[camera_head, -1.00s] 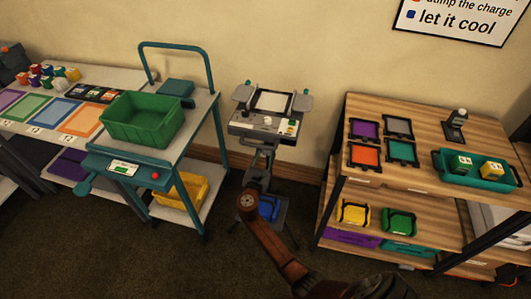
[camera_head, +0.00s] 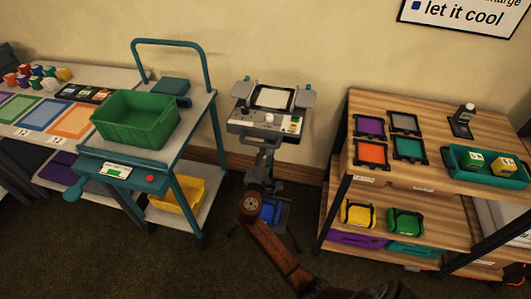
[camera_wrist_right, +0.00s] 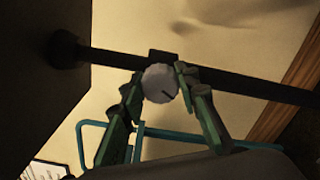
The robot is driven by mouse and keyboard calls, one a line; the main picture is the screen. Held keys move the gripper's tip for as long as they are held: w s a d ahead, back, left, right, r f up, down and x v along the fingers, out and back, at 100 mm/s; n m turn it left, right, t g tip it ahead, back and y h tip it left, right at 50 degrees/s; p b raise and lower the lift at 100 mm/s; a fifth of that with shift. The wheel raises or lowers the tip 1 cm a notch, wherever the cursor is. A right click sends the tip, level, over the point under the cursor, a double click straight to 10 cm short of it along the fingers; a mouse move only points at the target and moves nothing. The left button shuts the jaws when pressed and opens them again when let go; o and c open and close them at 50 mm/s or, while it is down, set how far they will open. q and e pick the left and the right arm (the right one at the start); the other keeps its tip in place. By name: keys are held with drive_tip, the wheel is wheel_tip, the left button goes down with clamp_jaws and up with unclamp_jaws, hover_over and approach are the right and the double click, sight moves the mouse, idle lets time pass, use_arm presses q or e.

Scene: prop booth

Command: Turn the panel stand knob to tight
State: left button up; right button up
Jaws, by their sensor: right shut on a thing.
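The panel stand (camera_head: 240,129) stands against the wall in the middle of the head view, with a pale panel and small controls on its grey top. My right gripper (camera_head: 266,144) reaches up to the stand's front edge from below. In the right wrist view, a round white knob (camera_wrist_right: 159,83) with a short dark line sits on a dark bar. My right gripper (camera_wrist_right: 157,86) is shut on this knob, one finger on each side. In the head view, I cannot clearly tell the gripped knob apart from the gripper. My left gripper is not in view.
A teal cart (camera_head: 122,180) with a green bin (camera_head: 136,122) stands left of the stand. A wooden shelf table (camera_head: 430,172) with coloured frames and a teal tray (camera_head: 456,163) stands at the right. A blue item (camera_head: 270,211) lies low under the stand. Dark floor lies between them.

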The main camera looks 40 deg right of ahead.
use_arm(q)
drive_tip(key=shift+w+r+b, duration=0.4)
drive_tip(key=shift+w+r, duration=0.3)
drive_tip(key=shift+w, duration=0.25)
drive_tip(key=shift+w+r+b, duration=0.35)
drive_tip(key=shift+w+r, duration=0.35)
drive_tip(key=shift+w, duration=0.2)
use_arm(e)
drive_tip(key=shift+m, duration=1.6)
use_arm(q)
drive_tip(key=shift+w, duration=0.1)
use_arm(e)
drive_tip(key=o, duration=1.2)
drive_tip(key=shift+c, duration=0.2)
drive_tip(key=shift+a, duration=0.15)
drive_tip(key=v, duration=1.1)
drive_tip(key=shift+s+a, duration=0.3)
